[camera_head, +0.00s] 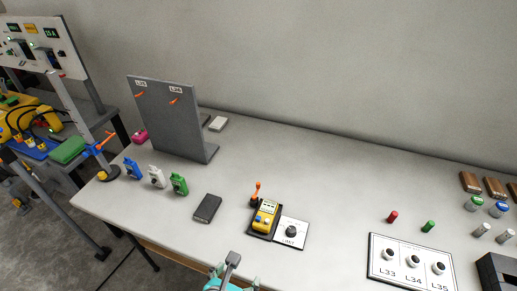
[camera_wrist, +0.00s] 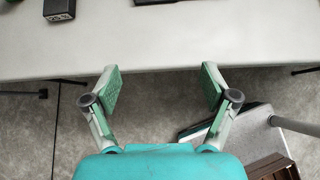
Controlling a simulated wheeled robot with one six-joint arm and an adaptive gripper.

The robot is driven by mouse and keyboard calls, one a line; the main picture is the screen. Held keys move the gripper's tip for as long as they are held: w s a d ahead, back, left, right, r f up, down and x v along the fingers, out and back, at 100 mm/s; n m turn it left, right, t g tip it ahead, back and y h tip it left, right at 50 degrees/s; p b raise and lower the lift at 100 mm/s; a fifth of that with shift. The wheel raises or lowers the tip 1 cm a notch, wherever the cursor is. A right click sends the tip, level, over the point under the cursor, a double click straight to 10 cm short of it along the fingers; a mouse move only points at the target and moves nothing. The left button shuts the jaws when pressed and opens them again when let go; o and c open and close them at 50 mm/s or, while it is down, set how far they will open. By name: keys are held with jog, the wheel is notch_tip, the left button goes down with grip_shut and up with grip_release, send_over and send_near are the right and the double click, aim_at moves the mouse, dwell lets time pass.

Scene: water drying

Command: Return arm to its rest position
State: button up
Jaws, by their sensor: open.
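My gripper (camera_wrist: 160,82) is open and empty in the wrist view, with its two green-padded fingers wide apart. It points toward the front edge of the grey table (camera_wrist: 200,45), with floor showing beneath the fingers. In the head view my gripper (camera_head: 233,278) shows only partly at the bottom edge, in front of the table, and its fingers are mostly cut off there.
A yellow meter (camera_head: 265,216) and a knob plate (camera_head: 291,233) lie nearest my gripper.

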jog(key=d+f+m, duration=0.1)
jog(key=d+f, duration=0.1)
jog(key=d+f+m+y, duration=0.1)
jog(key=d+f+m, duration=0.1)
jog(key=d, duration=0.1)
jog(key=d+f+m, duration=0.1)
jog(key=d+f, duration=0.1)
jog(key=d, duration=0.1)
jog(key=shift+s+d+f+t, duration=0.15)
jog(key=shift+f+t, duration=0.15)
jog(key=shift+t, duration=0.1)
jog(key=s+d+f+m+t+y, duration=0.1)
jog(key=s+d+f+m+y, duration=0.25)
jog(key=s+d+m, duration=0.35)
jog(key=s+d+r+m+t, duration=0.2)
jog(key=s+d+r+m, duration=0.2)
jog(key=s+m, duration=0.4)
jog(key=s+d+r+m+t+h, duration=0.1)
jog(key=s+d+r+m+t, duration=0.1)
jog(key=s+d+r+m, duration=0.2)
jog(key=s+r+m, duration=0.3)
jog(key=s+m, duration=0.2)
jog(key=m, duration=0.3)
jog(key=shift+s+d+r+m, duration=0.15)
jog(key=shift+s+r+m, duration=0.05)
jog(key=shift+m, duration=0.1)
jog(key=shift+h, duration=0.25)
